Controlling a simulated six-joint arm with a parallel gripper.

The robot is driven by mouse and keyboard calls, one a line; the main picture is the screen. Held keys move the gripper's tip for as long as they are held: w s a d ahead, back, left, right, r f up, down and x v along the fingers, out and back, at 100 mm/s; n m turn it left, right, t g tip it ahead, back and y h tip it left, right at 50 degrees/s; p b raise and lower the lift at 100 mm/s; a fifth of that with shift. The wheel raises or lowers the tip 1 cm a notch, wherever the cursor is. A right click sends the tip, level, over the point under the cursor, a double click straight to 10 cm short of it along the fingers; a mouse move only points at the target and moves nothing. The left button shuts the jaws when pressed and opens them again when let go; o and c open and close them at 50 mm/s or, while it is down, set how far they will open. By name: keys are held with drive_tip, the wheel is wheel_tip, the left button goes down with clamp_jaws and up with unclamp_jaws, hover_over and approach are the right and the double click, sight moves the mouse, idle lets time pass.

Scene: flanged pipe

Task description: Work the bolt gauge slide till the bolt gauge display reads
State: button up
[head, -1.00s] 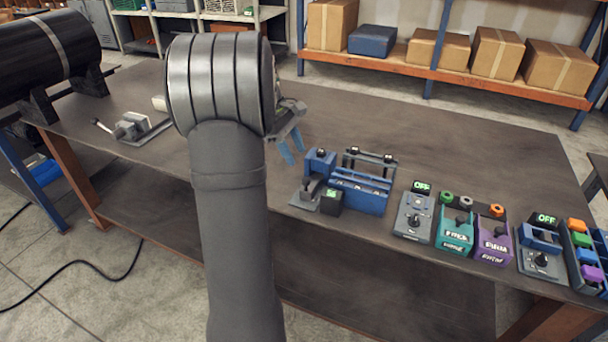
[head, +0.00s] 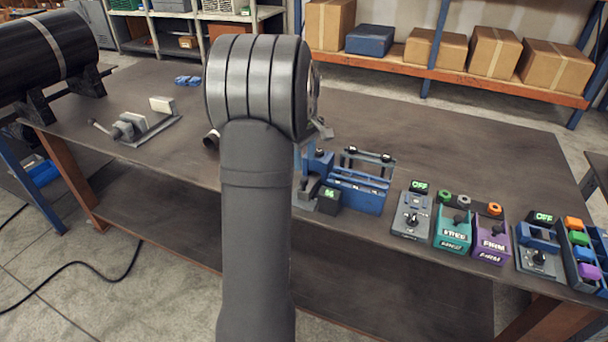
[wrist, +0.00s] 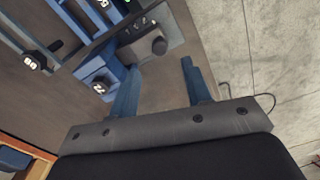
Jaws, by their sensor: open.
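The bolt gauge seems to be the small unit with a dark display box (head: 328,198) that shows green digits too small to read surely. Next to it stand a blue block (head: 318,161) and a grey part; I cannot tell which part is the slide.
A blue rack (head: 357,190) with dark bolts stands right beside the gauge. Farther right are a grey switch box (head: 411,216), a teal box (head: 453,231) and a purple box (head: 491,238). A grey clamp (head: 130,126) lies at left.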

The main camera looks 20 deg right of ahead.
wheel_tip(320, 180, down, 7)
drive_tip(key=shift+r, duration=0.15)
clamp_jaws()
